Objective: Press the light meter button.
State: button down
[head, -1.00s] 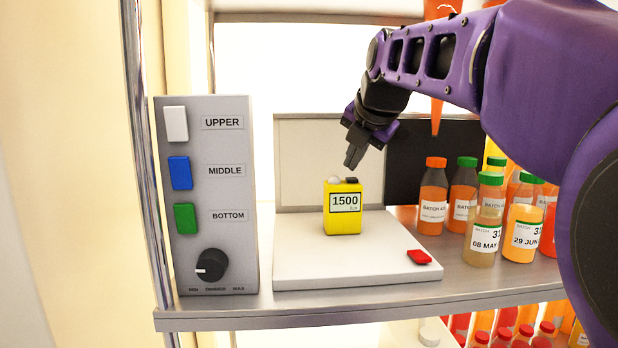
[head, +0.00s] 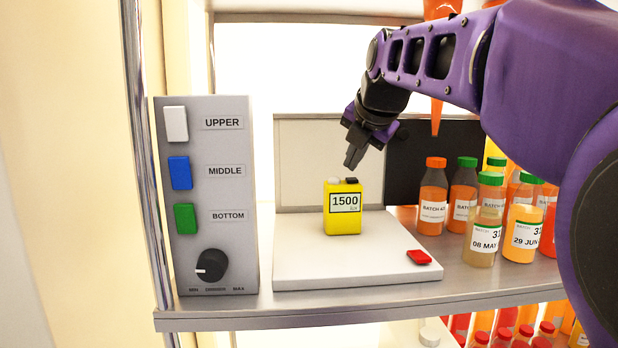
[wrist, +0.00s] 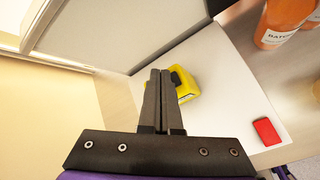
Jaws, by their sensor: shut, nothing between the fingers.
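The yellow light meter (head: 343,222) stands upright on the white board, its display reading 1500. On its top are a pale dome (head: 334,181) at the left and a black button (head: 351,181) at the right. My gripper (head: 349,165) is shut and empty, its tips just above the top of the meter near the black button. In the wrist view the shut fingers (wrist: 160,74) point toward the yellow meter (wrist: 187,88) and hide part of it. The black part on top (wrist: 178,76) shows just right of the fingertips. I cannot tell whether they touch.
A grey panel (head: 238,262) with white, blue and green switches and a knob stands at the left. A red object (head: 419,257) lies on the white board (head: 300,264). Several juice bottles (head: 433,195) stand at the right. The board's front left is clear.

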jog(key=shift+f, duration=0.15)
jog(key=shift+f+b, duration=0.3)
jog(key=shift+b, duration=0.1)
jog(key=shift+f+b, duration=0.3)
jog(key=shift+f, duration=0.05)
dwell(0.6)
jog(key=shift+r, duration=0.1)
jog(key=shift+r+p, duration=0.65)
jog(key=shift+r, duration=0.05)
notch_tip(320, 180, up, 6)
jog(key=p, duration=0.5)
